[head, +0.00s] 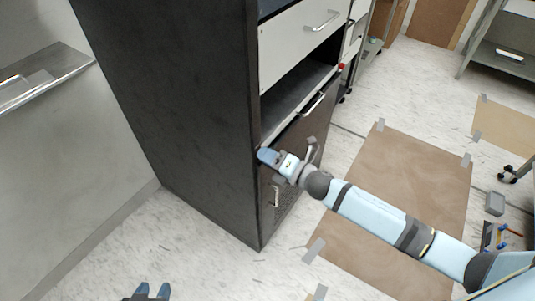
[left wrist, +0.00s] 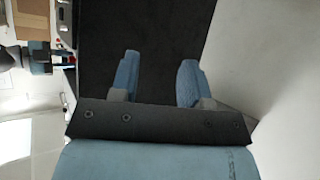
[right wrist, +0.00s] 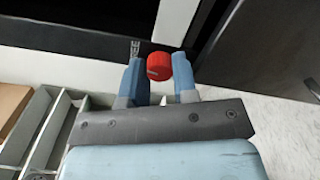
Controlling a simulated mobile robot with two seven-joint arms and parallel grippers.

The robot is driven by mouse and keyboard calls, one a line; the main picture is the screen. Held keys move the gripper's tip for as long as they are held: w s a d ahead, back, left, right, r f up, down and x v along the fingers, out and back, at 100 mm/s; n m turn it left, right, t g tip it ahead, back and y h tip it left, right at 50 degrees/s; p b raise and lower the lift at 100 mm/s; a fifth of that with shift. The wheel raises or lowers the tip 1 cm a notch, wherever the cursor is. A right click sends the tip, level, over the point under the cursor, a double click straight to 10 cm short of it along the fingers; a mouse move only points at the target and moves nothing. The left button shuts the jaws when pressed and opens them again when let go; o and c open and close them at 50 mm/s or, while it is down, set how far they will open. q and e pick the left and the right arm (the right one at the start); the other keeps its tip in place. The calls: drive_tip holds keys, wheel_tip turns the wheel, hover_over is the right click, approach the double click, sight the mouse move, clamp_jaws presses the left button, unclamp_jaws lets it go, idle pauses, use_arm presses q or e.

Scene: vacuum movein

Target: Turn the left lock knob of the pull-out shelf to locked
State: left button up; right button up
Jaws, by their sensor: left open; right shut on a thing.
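The left lock knob (right wrist: 159,66) is a red cap with a small grey mark on its face, on the frame at the shelf's left end. In the right wrist view my right gripper (right wrist: 158,72) has its fingers on either side of it, shut on it. In the head view my right gripper (head: 268,157) is at the cabinet's front left edge and hides this knob. The pull-out shelf (head: 290,110) is a grey surface in the dark opening. Another red knob (head: 341,66) shows at its right end. My left gripper (head: 152,290) is open and empty, low over the floor.
The tall black cabinet (head: 175,90) has a white drawer (head: 300,40) above the shelf and a dark door (head: 300,150) with handles below. A grey wall shelf (head: 45,78) juts out at left. Brown mats (head: 400,190) lie on the floor at right.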

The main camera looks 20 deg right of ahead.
use_arm(q)
drive_tip(key=r+p, duration=0.1)
drive_tip(key=p, duration=0.2)
drive_tip(key=r+p, duration=0.2)
drive_tip(key=p, duration=0.1)
drive_tip(key=a+r+p, duration=0.1)
drive_tip(key=p, duration=0.2)
drive_tip(key=shift+s+r, duration=0.35)
drive_tip(key=shift+s, duration=0.05)
use_arm(e)
drive_tip(key=m, duration=1.5)
drive_tip(key=shift+m, duration=0.4)
use_arm(q)
drive_tip(key=shift+w+d+r, duration=0.1)
drive_tip(key=shift+d+r, duration=0.05)
drive_tip(key=shift+r, duration=0.1)
use_arm(e)
drive_tip(key=o, duration=0.7)
drive_tip(key=shift+c, duration=0.2)
drive_tip(key=shift+d, duration=0.1)
